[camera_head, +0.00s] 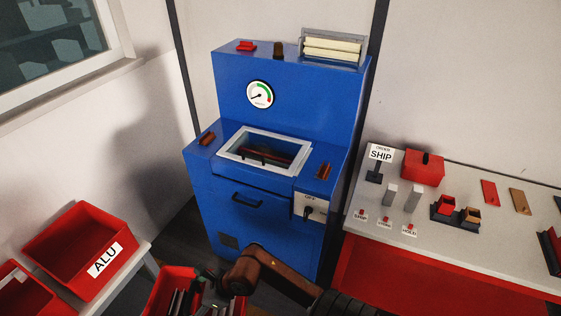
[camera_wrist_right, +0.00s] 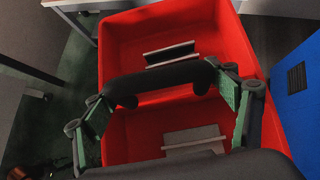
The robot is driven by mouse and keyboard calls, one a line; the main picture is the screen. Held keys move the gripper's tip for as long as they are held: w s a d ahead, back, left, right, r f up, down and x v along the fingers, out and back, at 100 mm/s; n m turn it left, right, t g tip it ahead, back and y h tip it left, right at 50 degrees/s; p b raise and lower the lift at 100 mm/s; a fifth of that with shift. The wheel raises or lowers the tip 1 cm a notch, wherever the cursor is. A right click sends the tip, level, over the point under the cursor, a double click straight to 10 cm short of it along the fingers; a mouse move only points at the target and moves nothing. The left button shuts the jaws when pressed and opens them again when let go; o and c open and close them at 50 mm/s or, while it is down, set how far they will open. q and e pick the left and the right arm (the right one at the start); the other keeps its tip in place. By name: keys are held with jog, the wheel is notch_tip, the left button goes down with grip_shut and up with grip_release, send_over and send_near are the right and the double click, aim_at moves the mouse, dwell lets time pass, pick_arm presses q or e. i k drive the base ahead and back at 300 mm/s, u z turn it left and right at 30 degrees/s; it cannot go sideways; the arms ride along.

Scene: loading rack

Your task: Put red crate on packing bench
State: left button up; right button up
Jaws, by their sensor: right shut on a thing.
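A red crate (camera_head: 180,272) with metal pieces inside shows at the bottom of the head view, cut off by the frame edge. My right gripper (camera_head: 222,282) is low at its right side, partly hidden by my own wrist. In the right wrist view, red crate walls (camera_wrist_right: 255,55) fill the middle. There my right gripper (camera_wrist_right: 163,84) is shut on a black bar that looks like the crate's handle. The likely packing bench (camera_head: 450,252), with a light top and red front, stands at the right. My left gripper is out of view.
A blue machine (camera_head: 232,190) with a gauge stands between the crate and the bench. A red crate marked ALU (camera_head: 70,235) stands at the left. The bench's front strip is clear.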

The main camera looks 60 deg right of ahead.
aim_at(510, 240)
jog(key=z, duration=3.4)
jog(key=i, duration=0.2)
